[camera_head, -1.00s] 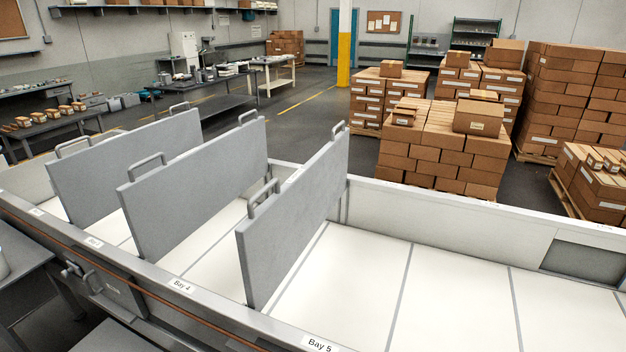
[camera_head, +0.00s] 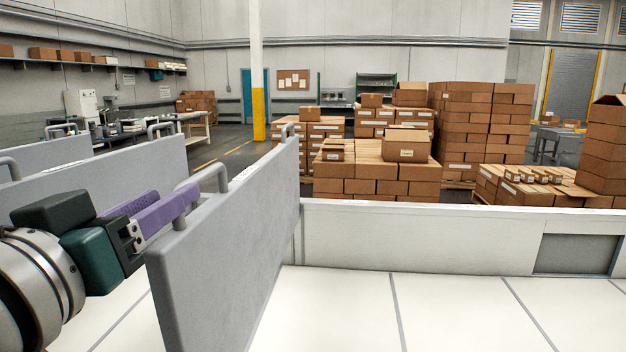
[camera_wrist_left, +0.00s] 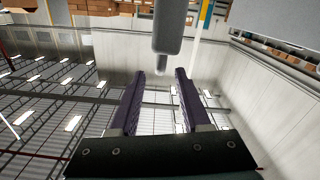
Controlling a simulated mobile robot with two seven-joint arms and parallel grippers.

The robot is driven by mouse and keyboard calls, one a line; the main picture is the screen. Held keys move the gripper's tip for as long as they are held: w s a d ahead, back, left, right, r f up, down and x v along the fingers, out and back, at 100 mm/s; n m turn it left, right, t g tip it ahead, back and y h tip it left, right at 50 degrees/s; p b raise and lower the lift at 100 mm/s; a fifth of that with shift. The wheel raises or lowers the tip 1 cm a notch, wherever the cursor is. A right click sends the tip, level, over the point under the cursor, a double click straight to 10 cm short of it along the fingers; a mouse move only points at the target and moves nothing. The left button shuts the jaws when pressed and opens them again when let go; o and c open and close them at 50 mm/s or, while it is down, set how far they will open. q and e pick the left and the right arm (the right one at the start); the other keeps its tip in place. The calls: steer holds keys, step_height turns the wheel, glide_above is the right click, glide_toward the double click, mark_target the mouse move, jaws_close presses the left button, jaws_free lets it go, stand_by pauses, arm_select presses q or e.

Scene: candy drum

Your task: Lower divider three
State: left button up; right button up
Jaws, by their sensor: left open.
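Three upright grey divider panels with bar handles show in the head view. The nearest one (camera_head: 230,245) stands at the right of the group, raised above the white bay floor. No divider number is readable. Its near handle (camera_head: 215,175) is on its top edge. My left gripper (camera_head: 186,197), with purple fingers, is at that handle, fingertips beside or overlapping it. In the left wrist view the gripper (camera_wrist_left: 159,74) is open, and a grey bar end (camera_wrist_left: 166,50) sits between or just beyond the fingertips. I cannot tell whether they touch. My right gripper is out of view.
A white bay wall (camera_head: 420,238) runs behind. The white floor to the right is clear. Stacked cardboard boxes (camera_head: 375,180) stand beyond the wall.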

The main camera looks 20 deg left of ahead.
mark_target(198, 174)
arm_select(q)
steer(key=p+x, duration=0.1)
steer(key=x, duration=0.7)
jaws_close()
steer(key=shift+d, duration=0.1)
stand_by(1.2)
